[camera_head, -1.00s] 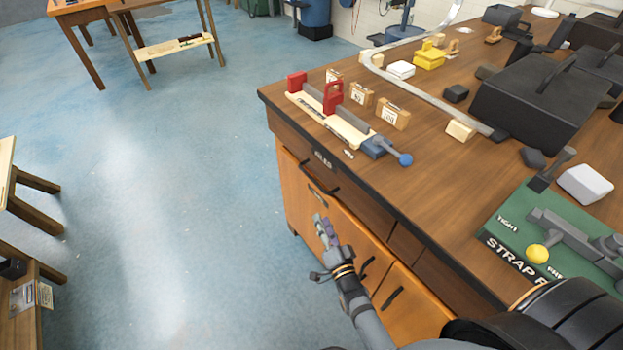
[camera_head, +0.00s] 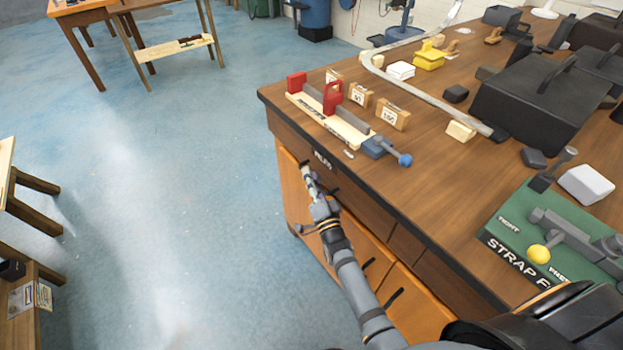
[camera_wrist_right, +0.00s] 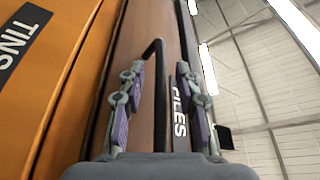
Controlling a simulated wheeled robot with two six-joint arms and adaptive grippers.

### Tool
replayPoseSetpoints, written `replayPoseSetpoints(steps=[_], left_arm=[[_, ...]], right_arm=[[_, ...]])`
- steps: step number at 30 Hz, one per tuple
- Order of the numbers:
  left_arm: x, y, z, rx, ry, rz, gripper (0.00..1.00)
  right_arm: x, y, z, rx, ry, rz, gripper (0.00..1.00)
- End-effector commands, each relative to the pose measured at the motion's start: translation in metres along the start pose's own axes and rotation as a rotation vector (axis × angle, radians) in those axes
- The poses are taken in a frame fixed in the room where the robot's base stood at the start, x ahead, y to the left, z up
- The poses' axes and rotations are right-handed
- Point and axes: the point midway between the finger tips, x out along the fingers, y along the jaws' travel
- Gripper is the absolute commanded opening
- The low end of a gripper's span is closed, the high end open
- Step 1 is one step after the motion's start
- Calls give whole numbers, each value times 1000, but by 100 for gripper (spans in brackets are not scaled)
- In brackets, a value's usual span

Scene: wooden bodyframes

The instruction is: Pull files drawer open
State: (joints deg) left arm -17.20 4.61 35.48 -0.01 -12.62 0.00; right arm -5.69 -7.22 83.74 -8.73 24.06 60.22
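The files drawer (camera_head: 285,132) is the brown top drawer at the near-left end of the wooden bench and looks shut. Its white-on-black FILES label (camera_head: 323,160) is on the front, and it also shows in the right wrist view (camera_wrist_right: 181,108). The drawer's black bar handle (camera_wrist_right: 160,95) stands between my right gripper's (camera_wrist_right: 162,110) open fingers. I cannot tell whether either finger touches it. In the head view my right gripper (camera_head: 309,178) is at the drawer front and hides most of the handle. My left gripper is out of view.
Orange cupboard fronts (camera_head: 414,312) with black handles lie below the drawer; one bears a TINS label (camera_wrist_right: 18,38). The benchtop (camera_head: 440,185) holds a red clamp jig (camera_head: 333,97), tagged wooden blocks and a green strap board (camera_head: 520,230).

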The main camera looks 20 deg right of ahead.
Motion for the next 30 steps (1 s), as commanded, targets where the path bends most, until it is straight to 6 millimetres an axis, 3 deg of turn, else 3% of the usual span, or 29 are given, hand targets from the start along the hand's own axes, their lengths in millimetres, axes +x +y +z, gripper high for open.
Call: replayPoseSetpoints(steps=[7, 15, 30], left_arm=[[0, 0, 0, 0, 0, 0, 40], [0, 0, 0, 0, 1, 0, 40], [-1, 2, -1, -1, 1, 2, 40]], right_arm=[[1, 0, 0, 0, 0, 1, 34], [1, 0, 0, 0, 0, 1, 0], [0, 0, -1, 0, -1, 2, 0]])
